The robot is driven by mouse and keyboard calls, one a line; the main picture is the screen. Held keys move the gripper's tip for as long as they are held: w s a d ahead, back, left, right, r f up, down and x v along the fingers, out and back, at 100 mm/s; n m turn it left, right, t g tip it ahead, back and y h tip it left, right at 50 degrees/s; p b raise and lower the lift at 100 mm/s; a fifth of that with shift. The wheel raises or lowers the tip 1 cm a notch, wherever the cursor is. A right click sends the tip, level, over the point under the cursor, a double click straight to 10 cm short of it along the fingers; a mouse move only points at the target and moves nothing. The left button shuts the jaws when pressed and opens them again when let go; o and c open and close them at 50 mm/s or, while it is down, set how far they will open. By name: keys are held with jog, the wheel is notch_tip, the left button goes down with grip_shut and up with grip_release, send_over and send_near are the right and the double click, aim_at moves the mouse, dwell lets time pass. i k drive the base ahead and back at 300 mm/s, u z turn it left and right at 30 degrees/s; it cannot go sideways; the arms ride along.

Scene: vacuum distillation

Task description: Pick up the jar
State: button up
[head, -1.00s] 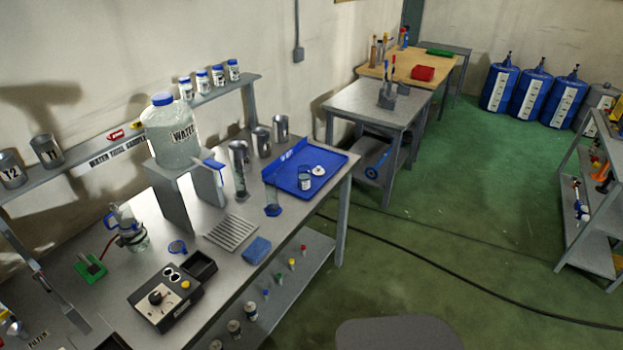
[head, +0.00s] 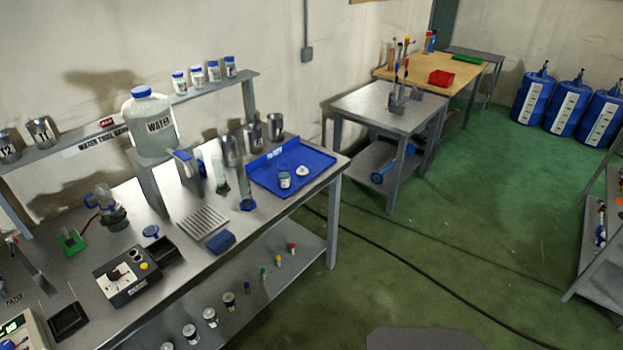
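A small clear jar with a label (head: 285,181) stands upright on the blue tray (head: 318,180) at the right end of the steel bench. A small round white item (head: 302,171), perhaps its lid, lies beside it. Other jars with blue lids (head: 197,75) stand in a row on the raised shelf behind the bench. Several small jars (head: 210,317) also stand on the bench's lower shelf. The frames do not show which jar is meant. My gripper is not in view.
A black control box (head: 127,275) and a slotted rack (head: 204,223) are on the bench. The green floor (head: 420,240) is mostly open, crossed by a cable.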

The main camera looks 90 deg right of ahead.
aim_at(283, 169)
jog(key=k, duration=1.45)
jog(key=z, duration=2.25)
jog(key=i, duration=0.85)
jog(key=z, duration=0.15)
